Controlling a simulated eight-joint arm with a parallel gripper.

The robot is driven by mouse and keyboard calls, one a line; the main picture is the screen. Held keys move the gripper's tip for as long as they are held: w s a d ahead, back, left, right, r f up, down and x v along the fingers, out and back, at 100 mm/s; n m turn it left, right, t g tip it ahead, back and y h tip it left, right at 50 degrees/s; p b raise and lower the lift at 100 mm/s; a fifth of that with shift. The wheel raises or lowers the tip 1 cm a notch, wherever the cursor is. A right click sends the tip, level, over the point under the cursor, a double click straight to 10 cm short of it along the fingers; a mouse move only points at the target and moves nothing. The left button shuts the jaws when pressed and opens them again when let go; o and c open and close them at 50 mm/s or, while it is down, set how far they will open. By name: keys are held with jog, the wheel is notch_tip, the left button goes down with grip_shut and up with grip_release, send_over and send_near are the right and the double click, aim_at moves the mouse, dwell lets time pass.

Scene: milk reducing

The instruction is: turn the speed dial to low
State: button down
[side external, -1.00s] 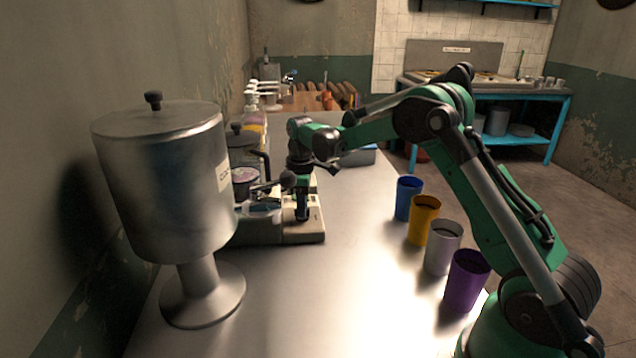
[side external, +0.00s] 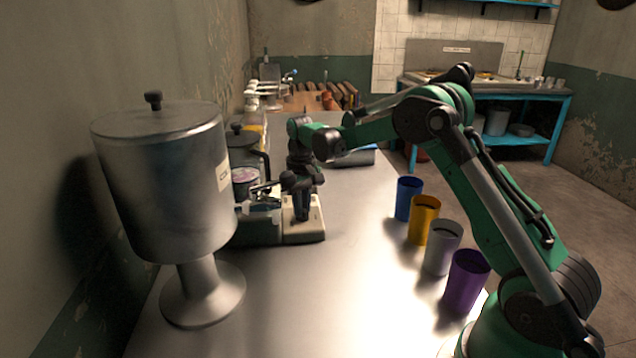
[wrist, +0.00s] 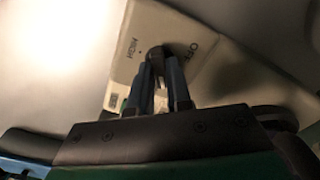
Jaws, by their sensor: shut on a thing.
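The speed dial (wrist: 156,53) is a small dark knob on a pale control panel (wrist: 124,40) in the wrist view. The panel carries the words HIGH and OFF beside the dial; no LOW label is legible. My gripper (wrist: 160,66) is shut on the dial, with its two fingers on either side of it. In the side view, my gripper (side external: 302,214) points down at the cream base (side external: 305,232) of the machine on the table. The dial itself is hidden there by the fingers.
A large steel dispenser (side external: 168,185) stands on the left of the steel table (side external: 330,300). Blue (side external: 409,198), orange (side external: 425,220), grey (side external: 442,248) and purple (side external: 467,280) cups line the right edge. A jug (side external: 245,150) stands behind the machine. The table front is clear.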

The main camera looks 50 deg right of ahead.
jog(key=shift+m, duration=0.4)
jog(key=c, duration=0.8)
grip_release()
jog(key=shift+r, duration=2.85)
